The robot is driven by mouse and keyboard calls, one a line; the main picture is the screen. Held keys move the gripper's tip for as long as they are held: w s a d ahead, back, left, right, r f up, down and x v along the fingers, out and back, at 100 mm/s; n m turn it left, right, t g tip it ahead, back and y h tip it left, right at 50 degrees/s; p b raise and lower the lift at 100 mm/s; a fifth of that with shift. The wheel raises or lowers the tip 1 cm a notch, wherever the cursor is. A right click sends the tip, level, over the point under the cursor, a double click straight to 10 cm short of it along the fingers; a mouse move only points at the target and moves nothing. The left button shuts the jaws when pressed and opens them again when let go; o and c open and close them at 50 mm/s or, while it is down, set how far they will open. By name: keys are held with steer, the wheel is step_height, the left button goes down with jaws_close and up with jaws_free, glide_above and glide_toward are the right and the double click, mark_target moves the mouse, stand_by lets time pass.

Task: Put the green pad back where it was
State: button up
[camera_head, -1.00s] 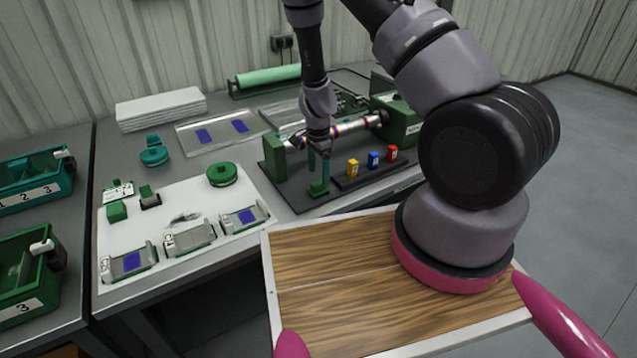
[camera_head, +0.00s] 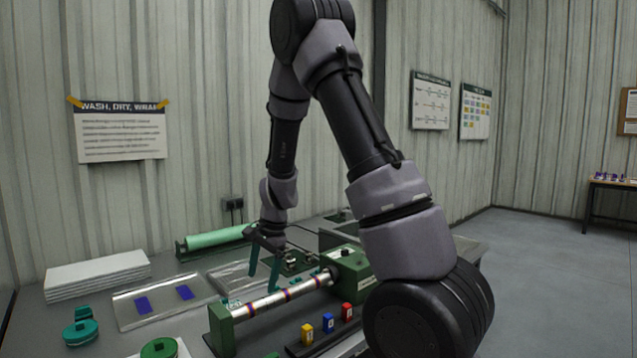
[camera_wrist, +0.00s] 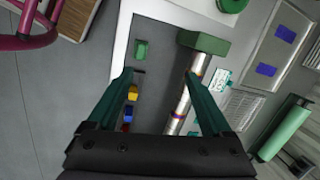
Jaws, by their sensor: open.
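A small green block (camera_wrist: 141,49), which looks like the green pad, sits on the dark base plate beside the shiny shaft (camera_wrist: 183,100) in the wrist view. In the head view only its top (camera_head: 272,355) shows at the bottom edge. My gripper (camera_head: 262,287) is open and empty, raised above the bench near the shaft. In the wrist view its teal fingers (camera_wrist: 158,75) are spread wide, with the green block apart from them, beyond the left fingertip. The shaft lies between green end blocks (camera_head: 222,330).
Yellow (camera_head: 307,334), blue (camera_head: 328,323) and red (camera_head: 347,312) tagged blocks stand in a row in front of the shaft. A clear sheet with two blue pads (camera_head: 143,305), a green roll (camera_head: 215,238) and a white stack (camera_head: 98,276) lie behind and left.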

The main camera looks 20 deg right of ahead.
steer(key=s+d+r+n+t, duration=0.1)
steer(key=s+d+r+n, duration=0.1)
steer(key=s+r, duration=0.45)
steer(key=s+d+r+n+t+y, duration=0.1)
steer(key=s+r+n+t, duration=0.15)
steer(key=r, duration=0.75)
steer(key=s+d+r+n+t, duration=0.1)
steer(key=s+d+r+n, duration=0.1)
steer(key=s+r, duration=0.45)
steer(key=s+d+r+n+t+h, duration=0.1)
steer(key=s+d+r, duration=0.1)
steer(key=s+r, duration=0.3)
steer(key=shift+s+r, duration=0.2)
steer(key=shift+s, duration=0.55)
steer(key=shift+n+t, duration=0.25)
